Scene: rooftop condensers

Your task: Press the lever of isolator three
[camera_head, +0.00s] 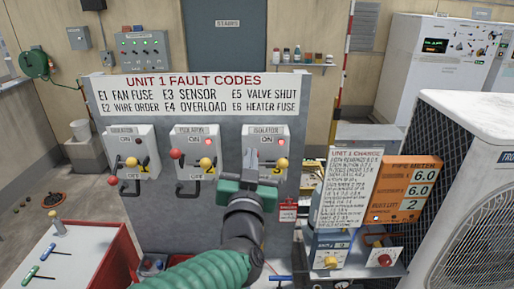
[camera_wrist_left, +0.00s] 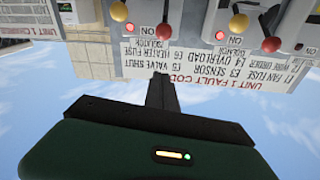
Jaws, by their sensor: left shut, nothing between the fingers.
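Isolator three (camera_head: 280,134) is the rightmost of three white boxes on the grey panel. Its red lamp by ON is lit, and a yellow knob (camera_head: 283,162) shows on its front. Its red knob (camera_wrist_left: 162,30) shows in the left wrist view, just beyond the fingertips; in the head view my gripper hides that spot. My left gripper (camera_head: 252,157) is shut and empty, its fingers pointing up in front of isolator three's left side. It also shows in the left wrist view (camera_wrist_left: 161,80). Contact with the knob cannot be told. My right gripper is not in view.
Isolator two (camera_head: 190,135) and isolator one (camera_head: 118,138) stand to the left, each with red and yellow knobs. A fault-code sign (camera_head: 190,93) is above. A pipe meter (camera_head: 411,190) and a condenser (camera_head: 480,200) are right. A red-sided bench (camera_head: 115,262) is lower left.

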